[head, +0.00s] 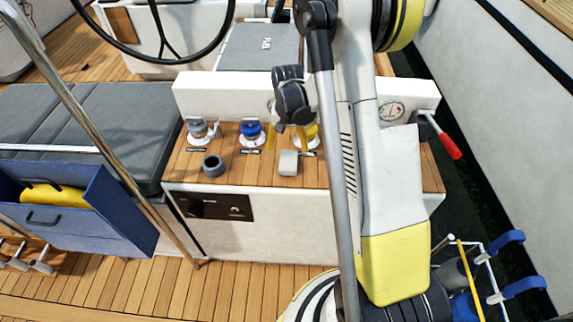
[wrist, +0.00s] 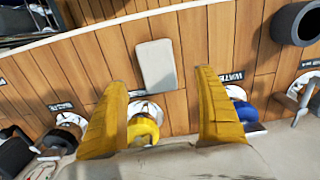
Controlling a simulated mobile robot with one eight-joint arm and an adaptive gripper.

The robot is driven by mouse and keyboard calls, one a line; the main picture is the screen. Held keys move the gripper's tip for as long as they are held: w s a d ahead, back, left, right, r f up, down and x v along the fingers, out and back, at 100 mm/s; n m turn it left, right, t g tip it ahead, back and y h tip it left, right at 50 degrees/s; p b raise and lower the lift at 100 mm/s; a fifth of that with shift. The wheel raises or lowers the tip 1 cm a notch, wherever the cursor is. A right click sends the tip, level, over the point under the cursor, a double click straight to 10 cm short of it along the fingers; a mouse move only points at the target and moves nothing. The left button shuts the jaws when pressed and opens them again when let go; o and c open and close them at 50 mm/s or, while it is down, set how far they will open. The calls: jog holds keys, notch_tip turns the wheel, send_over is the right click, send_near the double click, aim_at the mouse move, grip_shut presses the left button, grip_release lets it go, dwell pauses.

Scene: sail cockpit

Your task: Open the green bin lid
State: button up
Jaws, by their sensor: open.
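No green bin or green lid shows in either view. My gripper (head: 291,140) hangs over the wooden top of a white console, partly hidden by my arm. In the wrist view my gripper (wrist: 166,110) has its two yellow fingers spread wide. A yellow-capped fitting (wrist: 143,130) shows between the fingers; I cannot tell how far below them it is. A pale grey rectangular block (wrist: 155,65) lies on the wood beyond the fingertips and also shows in the head view (head: 289,163). Nothing is held.
A blue-capped fitting (head: 252,133) and a dark grey cup (head: 213,166) stand on the console. A red-handled lever (head: 443,140) sticks out at its right. A blue box (head: 117,212) with something yellow inside is at left. A steel rail (head: 95,122) slants past it. Wooden deck (head: 225,295) lies in front.

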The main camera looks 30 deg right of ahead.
aim_at(288, 160)
notch_tip(288, 160, down, 7)
jog(key=b, duration=0.3)
jog(key=shift+s+d, duration=0.15)
jog(key=c, duration=1.3)
jog(key=shift+o, duration=0.2)
jog(key=shift+r, duration=0.1)
jog(key=shift+r+p, duration=0.3)
jog(key=shift+r, duration=0.2)
jog(key=r, duration=0.1)
jog(key=r+p, duration=0.2)
jog(key=r, duration=0.1)
jog(key=shift+s+d, duration=0.1)
jog(key=shift+d, duration=0.25)
jog(key=s+d+r+p, duration=0.3)
jog(key=d+r, duration=0.3)
jog(key=d, duration=0.4)
jog(key=shift+s, duration=0.35)
